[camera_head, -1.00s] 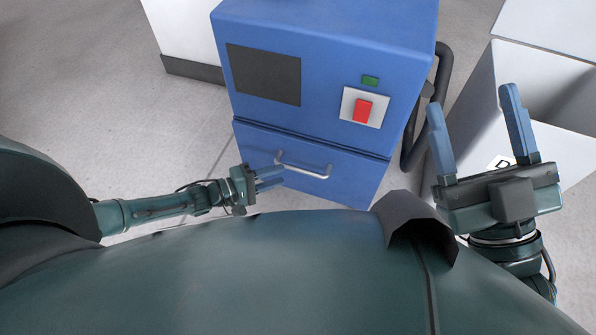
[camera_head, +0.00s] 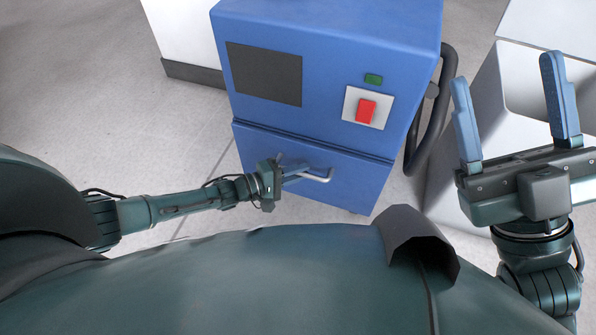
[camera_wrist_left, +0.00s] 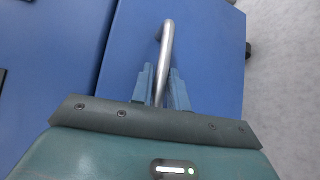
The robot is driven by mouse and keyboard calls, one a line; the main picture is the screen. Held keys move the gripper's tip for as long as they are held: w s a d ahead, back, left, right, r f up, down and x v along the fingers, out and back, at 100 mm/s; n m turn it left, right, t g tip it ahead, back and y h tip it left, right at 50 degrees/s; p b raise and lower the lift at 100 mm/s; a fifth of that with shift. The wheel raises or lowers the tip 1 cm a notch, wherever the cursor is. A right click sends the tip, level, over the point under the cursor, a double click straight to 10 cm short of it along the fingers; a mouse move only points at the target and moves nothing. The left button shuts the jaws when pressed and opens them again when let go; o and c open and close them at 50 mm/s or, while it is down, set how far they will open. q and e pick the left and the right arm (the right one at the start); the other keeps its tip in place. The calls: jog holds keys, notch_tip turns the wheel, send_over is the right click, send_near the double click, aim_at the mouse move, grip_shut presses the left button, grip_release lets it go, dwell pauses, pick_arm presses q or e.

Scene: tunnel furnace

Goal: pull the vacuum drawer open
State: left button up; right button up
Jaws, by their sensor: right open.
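The vacuum drawer (camera_head: 345,185) is the blue lower front of the blue cabinet, beneath a thin dark seam; its front looks flush with the panel above. Its silver bar handle (camera_head: 322,177) sticks out from that front. My left gripper (camera_head: 296,172) is at the handle's left part, with its fingers close together around the bar. In the left wrist view, the handle (camera_wrist_left: 166,45) runs between the two blue fingers, which look shut on it. The fingers hide part of the bar. My right gripper (camera_head: 512,112) is open and empty, right of the cabinet.
The cabinet's upper panel has a dark screen (camera_head: 264,74), a green button (camera_head: 373,79) and a red switch (camera_head: 366,110). A dark tube (camera_head: 440,115) loops along its right side. A white box (camera_head: 480,100) stands behind my right gripper. Bare floor lies left of the cabinet.

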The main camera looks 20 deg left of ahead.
pick_arm(q)
grip_shut()
